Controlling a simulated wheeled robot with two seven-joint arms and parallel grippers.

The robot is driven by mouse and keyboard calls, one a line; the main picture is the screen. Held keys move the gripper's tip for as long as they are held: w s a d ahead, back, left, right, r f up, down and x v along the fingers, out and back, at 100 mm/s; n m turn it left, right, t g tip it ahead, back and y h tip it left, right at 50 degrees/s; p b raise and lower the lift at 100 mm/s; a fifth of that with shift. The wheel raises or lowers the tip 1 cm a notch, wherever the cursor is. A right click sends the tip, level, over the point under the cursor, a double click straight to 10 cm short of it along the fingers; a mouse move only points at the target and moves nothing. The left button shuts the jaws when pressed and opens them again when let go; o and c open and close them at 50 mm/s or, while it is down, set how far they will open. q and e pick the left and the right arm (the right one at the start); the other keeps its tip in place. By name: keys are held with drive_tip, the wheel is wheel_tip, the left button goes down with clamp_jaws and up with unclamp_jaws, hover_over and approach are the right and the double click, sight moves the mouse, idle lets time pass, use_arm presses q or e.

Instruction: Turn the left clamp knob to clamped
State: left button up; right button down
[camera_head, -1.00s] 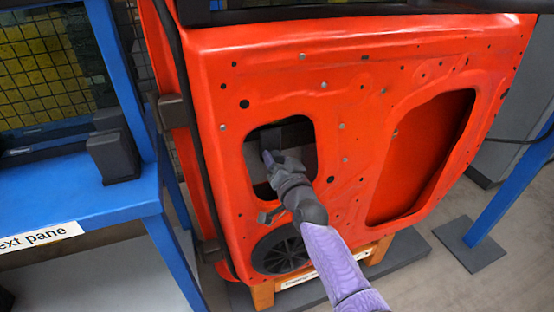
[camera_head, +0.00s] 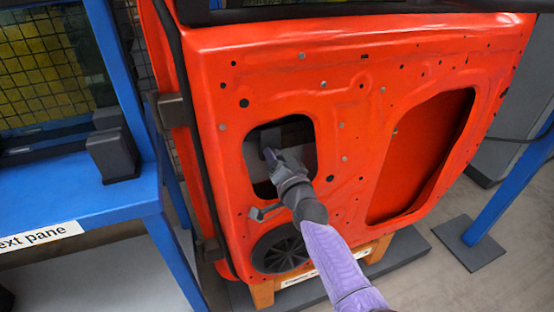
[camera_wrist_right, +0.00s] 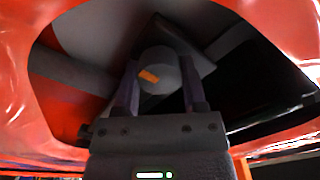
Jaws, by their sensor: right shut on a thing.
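The clamp knob (camera_wrist_right: 163,62) shows in the right wrist view as a round grey knob with an orange mark on its face. It sits on a grey part inside the left opening of the orange door (camera_head: 290,55). My right gripper (camera_wrist_right: 158,72) has one purple finger on each side of the knob and is shut on it. In the head view my right gripper (camera_head: 271,156) reaches into that opening, and the knob is not clear there. The orange mark lies slightly tilted in the wrist view. My left gripper is not in view.
The opening's rim (camera_head: 316,150) surrounds my right gripper closely. A second, larger opening (camera_head: 420,160) is to the right, and a round black speaker grille (camera_head: 280,250) is below. A blue bench (camera_head: 90,195) stands at the left, a blue post (camera_head: 510,190) at the right.

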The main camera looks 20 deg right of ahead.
drive_tip(key=shift+c, duration=0.7)
unclamp_jaws()
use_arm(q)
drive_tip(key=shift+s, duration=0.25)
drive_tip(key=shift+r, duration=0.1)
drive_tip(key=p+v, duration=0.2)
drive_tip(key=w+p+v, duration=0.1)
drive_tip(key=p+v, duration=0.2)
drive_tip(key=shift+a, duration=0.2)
use_arm(e)
drive_tip(key=s, duration=1)
drive_tip(key=shift+d, duration=0.2)
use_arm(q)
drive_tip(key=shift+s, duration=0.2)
use_arm(e)
drive_tip(key=shift+w, duration=0.1)
